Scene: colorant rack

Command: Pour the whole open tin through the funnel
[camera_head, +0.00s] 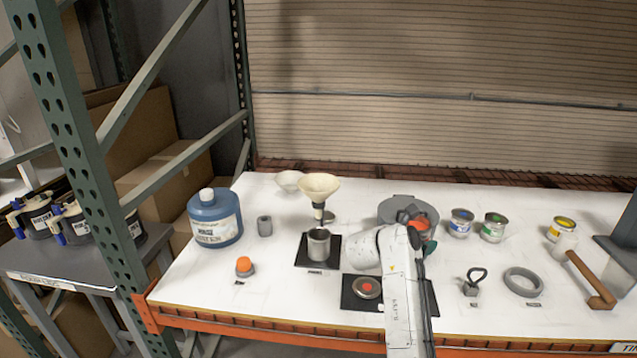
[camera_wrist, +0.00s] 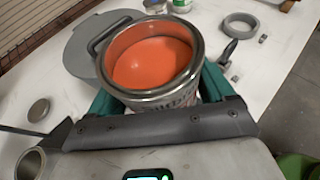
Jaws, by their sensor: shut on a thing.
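The open tin (camera_wrist: 152,62) is full of orange-red paint and tips slightly in the wrist view. My gripper (camera_wrist: 160,98) is shut on its sides with green fingers. In the head view the tin (camera_head: 419,224) is partly hidden behind my gripper (camera_head: 414,240), to the right of the funnel. The cream funnel (camera_head: 319,187) stands with its wide mouth up, its spout above a grey metal cup (camera_head: 319,246). Whether the spout touches the cup is unclear. The cup's rim also shows at the lower left of the wrist view (camera_wrist: 28,166).
Blue, green and yellow labelled tins stand right. A grey ring (camera_head: 523,282) and brown handle (camera_head: 592,280) lie near the right front.

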